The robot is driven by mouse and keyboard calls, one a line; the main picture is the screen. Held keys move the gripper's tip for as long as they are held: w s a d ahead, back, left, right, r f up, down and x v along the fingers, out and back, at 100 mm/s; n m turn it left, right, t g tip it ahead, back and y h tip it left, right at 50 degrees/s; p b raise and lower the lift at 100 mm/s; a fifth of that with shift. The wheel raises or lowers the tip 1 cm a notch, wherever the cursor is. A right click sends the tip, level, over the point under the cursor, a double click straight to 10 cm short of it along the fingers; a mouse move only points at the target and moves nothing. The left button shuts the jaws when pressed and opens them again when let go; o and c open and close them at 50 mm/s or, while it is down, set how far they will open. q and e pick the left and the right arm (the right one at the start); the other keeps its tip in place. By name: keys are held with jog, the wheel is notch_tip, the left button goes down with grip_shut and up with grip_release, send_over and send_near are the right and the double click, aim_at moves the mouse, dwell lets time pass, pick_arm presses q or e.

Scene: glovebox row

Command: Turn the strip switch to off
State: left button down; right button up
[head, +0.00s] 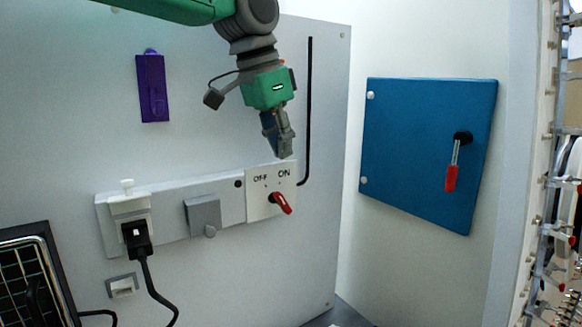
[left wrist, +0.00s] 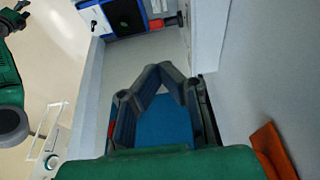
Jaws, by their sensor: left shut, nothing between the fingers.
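The strip switch is a red knob (head: 281,203) on a white plate (head: 256,211) at the right end of a wall strip in the head view. OFF is printed at the plate's upper left and ON at its upper right. The red handle slants down to the right. My left gripper (head: 284,154) points down just above the plate, near the ON label, and appears apart from the knob. Its fingers (left wrist: 160,70) meet at the tips in the left wrist view, shut and empty. I cannot make out the knob in that view. My right gripper is not in view.
The strip (head: 167,200) also carries a black plug (head: 137,238) with a cord and a grey cover (head: 204,217). A purple holder (head: 153,88) and a black bent rod (head: 309,110) are on the panel. A blue door (head: 425,150) with a red-tipped handle (head: 452,170) is at right.

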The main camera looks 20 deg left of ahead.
aim_at(283, 203)
pick_arm(q)
jog(key=shift+f, duration=0.1)
jog(key=x, duration=0.5)
jog(key=shift+s+d+f+p, duration=0.15)
jog(key=shift+s+d+p, duration=0.05)
jog(key=shift+d+p, duration=0.15)
jog(key=x, duration=0.3)
jog(key=shift+w+a+f, duration=0.3)
jog(key=shift+f, duration=0.05)
jog(key=shift+w+f, duration=0.1)
jog(key=shift+f, duration=0.2)
jog(key=shift+a+f, duration=0.1)
jog(key=shift+a, duration=0.1)
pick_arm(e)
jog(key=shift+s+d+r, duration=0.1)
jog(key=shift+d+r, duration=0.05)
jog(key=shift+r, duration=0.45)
pick_arm(q)
jog(key=shift+d, duration=0.25)
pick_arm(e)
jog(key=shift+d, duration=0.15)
pick_arm(q)
jog(key=shift+d+f+g+y, duration=0.1)
jog(key=shift+g+y, duration=0.2)
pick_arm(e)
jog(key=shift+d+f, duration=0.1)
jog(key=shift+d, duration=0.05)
